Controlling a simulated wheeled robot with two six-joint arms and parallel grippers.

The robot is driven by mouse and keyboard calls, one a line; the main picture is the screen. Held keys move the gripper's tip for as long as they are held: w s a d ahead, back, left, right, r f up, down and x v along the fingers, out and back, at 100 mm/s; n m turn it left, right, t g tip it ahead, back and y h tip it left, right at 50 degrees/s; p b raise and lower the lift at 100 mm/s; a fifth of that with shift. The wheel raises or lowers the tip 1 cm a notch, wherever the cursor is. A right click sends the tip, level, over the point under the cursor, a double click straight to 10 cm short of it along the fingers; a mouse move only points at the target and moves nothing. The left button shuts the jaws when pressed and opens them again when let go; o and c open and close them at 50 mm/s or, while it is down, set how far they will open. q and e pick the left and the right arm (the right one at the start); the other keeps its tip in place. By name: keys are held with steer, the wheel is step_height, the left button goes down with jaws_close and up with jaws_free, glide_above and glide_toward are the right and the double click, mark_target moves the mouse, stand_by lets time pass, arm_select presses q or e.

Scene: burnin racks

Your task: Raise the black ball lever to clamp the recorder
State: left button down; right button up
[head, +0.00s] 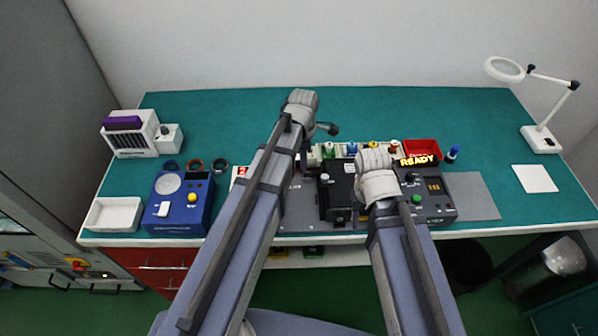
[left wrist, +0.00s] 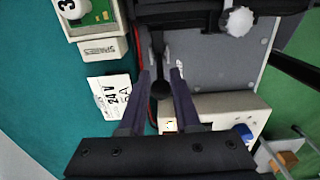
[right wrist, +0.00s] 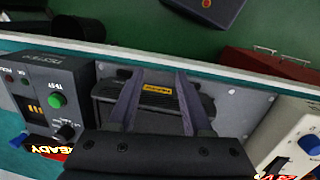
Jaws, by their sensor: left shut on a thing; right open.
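The black ball lever (left wrist: 160,88) shows in the left wrist view as a dark stem with a round black end. It lies between the fingers of my left gripper (left wrist: 161,62), which is shut on it. The recorder (right wrist: 152,106), a black ribbed body with an orange label, shows in the right wrist view. My right gripper (right wrist: 159,74) is open, its fingers over the recorder with the label between them. In the head view a black unit (head: 338,188) stands between my arms. Both sets of fingertips are hidden there by my arms.
A grey control box (head: 432,203) with a green button and a READY sign (head: 419,160) stands to the right. A blue box (head: 181,205) and white tray (head: 113,214) are left. A red bin (head: 422,148) is behind.

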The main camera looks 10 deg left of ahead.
arm_select(q)
steer(key=shift+d, duration=0.1)
steer(key=shift+w+d+r, duration=0.1)
steer(key=shift+d, duration=0.2)
steer(key=shift+d, duration=0.15)
steer(key=shift+w+d, duration=0.15)
steer(key=shift+d, duration=0.2)
steer(key=c, duration=1.6)
jaws_free()
steer(key=c, duration=0.8)
jaws_free()
steer(key=shift+o, duration=0.2)
